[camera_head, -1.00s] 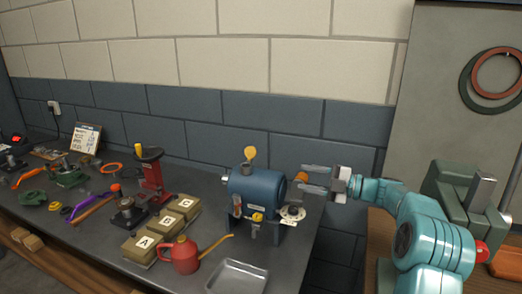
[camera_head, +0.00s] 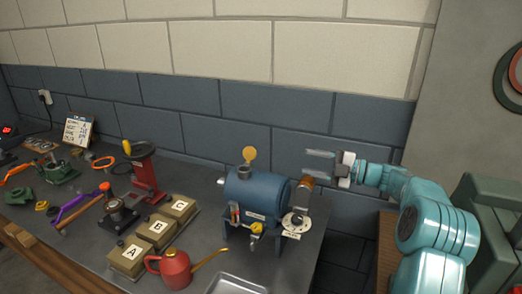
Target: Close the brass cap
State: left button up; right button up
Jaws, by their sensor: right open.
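The brass cap (camera_head: 249,154) is a round yellow disc standing upright, tilted open, above the short filler neck (camera_head: 245,171) on top of the blue casing (camera_head: 257,193). My right gripper (camera_head: 320,163) reaches in from the right, with its two fingers pointing left and apart. It is empty and sits to the right of the cap, above the casing's right end, with a clear gap to the cap. My left gripper is out of view.
A copper-brown part (camera_head: 305,183) and a pale round plate (camera_head: 296,222) are at the casing's right end, below my right gripper. A red oil can (camera_head: 175,269), lettered boxes (camera_head: 157,231) and a red press (camera_head: 147,177) stand to the left. A metal tray (camera_head: 237,285) lies in front.

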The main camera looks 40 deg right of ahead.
aim_at(251, 154)
jog(key=p+x, duration=0.4)
jog(key=x, duration=1.1)
jog(key=shift+w+a, duration=0.15)
jog(key=shift+a, duration=0.15)
jog(key=shift+a+r, duration=0.1)
jog(key=shift+a, duration=0.15)
jog(key=shift+w+d, duration=0.1)
jog(key=shift+d, duration=0.1)
jog(key=c, duration=0.7)
jog(key=shift+a, duration=0.1)
grip_shut()
